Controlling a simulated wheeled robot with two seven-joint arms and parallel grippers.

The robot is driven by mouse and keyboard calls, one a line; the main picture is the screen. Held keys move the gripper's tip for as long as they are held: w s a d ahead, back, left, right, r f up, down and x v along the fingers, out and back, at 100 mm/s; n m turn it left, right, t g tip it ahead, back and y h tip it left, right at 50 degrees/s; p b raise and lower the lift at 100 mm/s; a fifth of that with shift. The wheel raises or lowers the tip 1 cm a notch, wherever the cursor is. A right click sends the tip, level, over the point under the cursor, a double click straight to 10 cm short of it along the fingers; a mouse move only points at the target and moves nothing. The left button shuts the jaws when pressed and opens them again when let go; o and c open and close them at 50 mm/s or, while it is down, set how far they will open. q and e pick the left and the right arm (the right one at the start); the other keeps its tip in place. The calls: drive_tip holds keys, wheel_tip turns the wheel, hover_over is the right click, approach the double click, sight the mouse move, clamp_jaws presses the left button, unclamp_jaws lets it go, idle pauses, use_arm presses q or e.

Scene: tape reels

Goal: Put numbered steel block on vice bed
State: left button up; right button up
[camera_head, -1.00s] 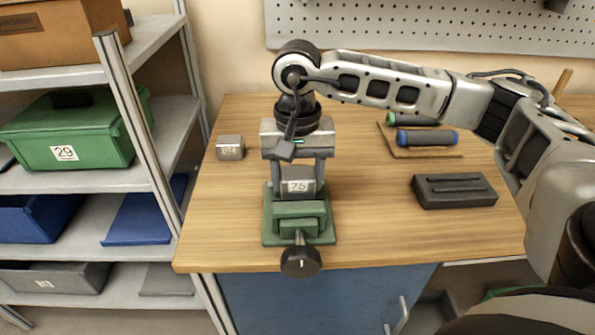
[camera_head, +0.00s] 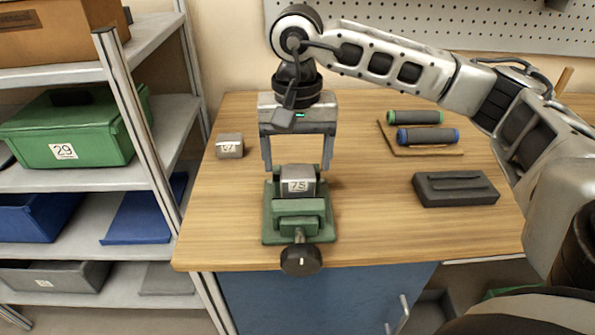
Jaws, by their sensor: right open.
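A steel block marked 75 (camera_head: 297,182) sits upright on the bed of the green vice (camera_head: 300,220), behind its front jaw. A second numbered steel block (camera_head: 230,146) lies on the bench to the left; its number is hard to read. My right gripper (camera_head: 297,168) is above and just behind the block on the vice. Its fingers are spread wide, apart from the block, with nothing between them. My left gripper is not in view.
A dark grey block-shaped item (camera_head: 455,189) and a wooden board (camera_head: 430,152) with green and blue rollers are on the right of the bench (camera_head: 375,235). Shelving (camera_head: 140,130) with a green box (camera_head: 70,130) stands at the left.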

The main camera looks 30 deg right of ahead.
sight(297, 172)
wheel_tip(297, 172, up, 8)
idle(0.7)
